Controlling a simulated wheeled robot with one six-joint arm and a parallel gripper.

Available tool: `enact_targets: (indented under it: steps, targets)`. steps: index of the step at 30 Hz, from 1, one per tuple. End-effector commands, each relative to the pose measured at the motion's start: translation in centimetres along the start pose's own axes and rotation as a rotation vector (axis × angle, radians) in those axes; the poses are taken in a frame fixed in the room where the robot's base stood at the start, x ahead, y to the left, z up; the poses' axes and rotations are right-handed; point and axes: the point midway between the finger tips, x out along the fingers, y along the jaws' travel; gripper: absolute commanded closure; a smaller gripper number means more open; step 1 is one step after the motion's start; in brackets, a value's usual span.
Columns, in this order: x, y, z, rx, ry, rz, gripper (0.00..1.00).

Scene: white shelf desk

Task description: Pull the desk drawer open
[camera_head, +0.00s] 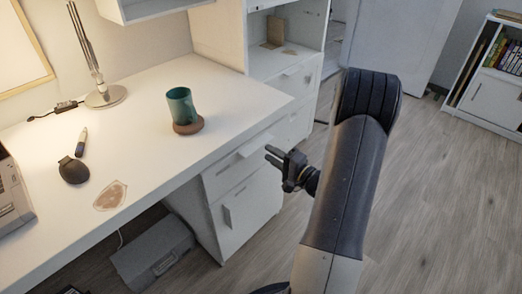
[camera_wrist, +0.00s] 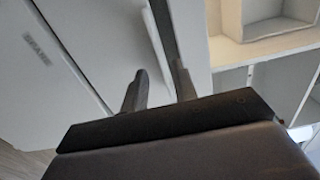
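The white desk drawer (camera_head: 236,168) is under the right end of the desktop, above a cupboard door, and looks shut. Its pale bar handle (camera_head: 256,146) runs along the upper front. My gripper (camera_head: 272,154) is just right of the drawer front, with its fingers pointing left toward the handle. The two dark fingers are apart with nothing seen between them. They also show in the wrist view (camera_wrist: 160,88), in front of pale furniture panels. Whether a finger touches the handle cannot be told.
On the white desk (camera_head: 150,135) stand a teal mug (camera_head: 181,105) on a brown coaster and a lamp (camera_head: 104,95). A white shelf unit (camera_head: 290,70) adjoins the desk's far end. A grey box (camera_head: 152,252) lies beneath the desk. The wooden floor (camera_head: 430,190) at right is clear.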

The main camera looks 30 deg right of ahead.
Motion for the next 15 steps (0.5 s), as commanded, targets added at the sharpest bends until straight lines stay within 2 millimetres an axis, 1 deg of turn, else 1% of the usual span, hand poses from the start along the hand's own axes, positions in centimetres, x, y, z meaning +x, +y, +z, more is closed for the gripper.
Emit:
enact_targets:
  steps: [1,6,10,15]
  targets:
    - [1.0,0.1,0.1,-0.003,-0.004,-0.001,0.73]
    - [3.3,0.1,0.0,-0.003,-0.003,-0.002,0.73]
    - [4.3,0.0,0.0,-0.001,-0.002,0.0,0.73]
    - [4.7,-0.1,0.0,-0.001,0.001,-0.001,0.73]
